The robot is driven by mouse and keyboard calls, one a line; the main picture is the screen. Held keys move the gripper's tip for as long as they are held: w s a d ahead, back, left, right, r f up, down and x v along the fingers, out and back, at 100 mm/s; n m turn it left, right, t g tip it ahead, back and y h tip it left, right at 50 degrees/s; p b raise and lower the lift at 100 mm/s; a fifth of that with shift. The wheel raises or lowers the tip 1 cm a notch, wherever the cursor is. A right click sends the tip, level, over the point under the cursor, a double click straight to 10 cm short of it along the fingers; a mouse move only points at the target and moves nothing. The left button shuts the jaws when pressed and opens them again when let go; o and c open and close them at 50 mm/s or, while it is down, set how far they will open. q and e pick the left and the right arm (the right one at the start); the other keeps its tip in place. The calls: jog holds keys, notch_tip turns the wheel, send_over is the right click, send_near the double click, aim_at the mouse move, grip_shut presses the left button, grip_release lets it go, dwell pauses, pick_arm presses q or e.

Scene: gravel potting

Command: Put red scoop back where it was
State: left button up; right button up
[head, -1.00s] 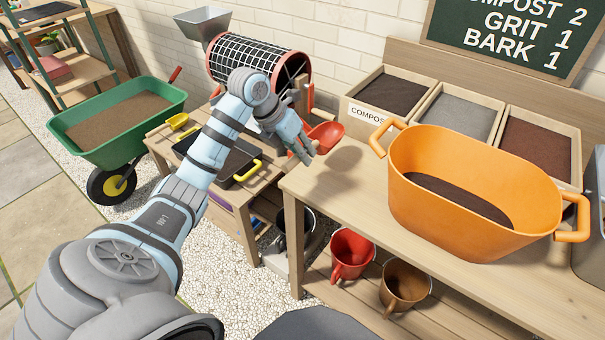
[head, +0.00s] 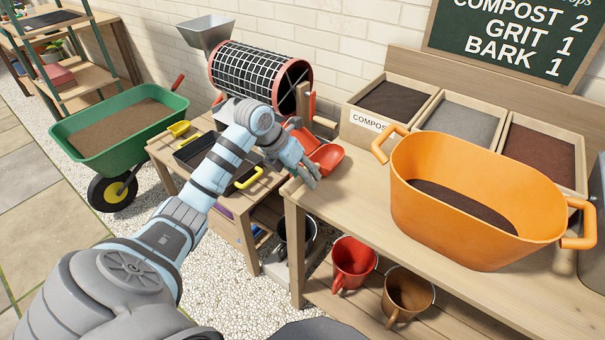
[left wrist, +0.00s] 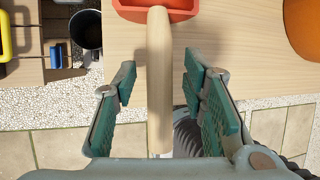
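The red scoop (head: 325,157) is at the left end of the potting bench (head: 345,205). In the left wrist view, its red bowl (left wrist: 152,10) is at the top edge and its wooden handle (left wrist: 158,80) runs down past the bench edge. My left gripper (head: 308,178) is over the bench's left end. In the left wrist view, its fingers (left wrist: 160,98) stand apart on both sides of the handle, with a visible gap on each side. In the head view, the gripper hides most of the handle. My right gripper is not in view.
An orange tub (head: 475,190) with dark soil stands to the right on the bench. Bins of compost (head: 395,98), grit and bark line the back. A mesh drum (head: 260,75) and black tray stand on the lower table. Red (head: 352,262) and brown pots sit below.

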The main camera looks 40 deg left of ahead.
pick_arm(q)
jog(key=shift+r, duration=0.1)
jog(key=shift+r, duration=0.3)
jog(key=p+v, duration=0.2)
jog(key=v, duration=0.9)
jog(key=shift+s+r, duration=0.2)
jog(key=shift+s, duration=0.05)
jog(key=shift+a, duration=0.1)
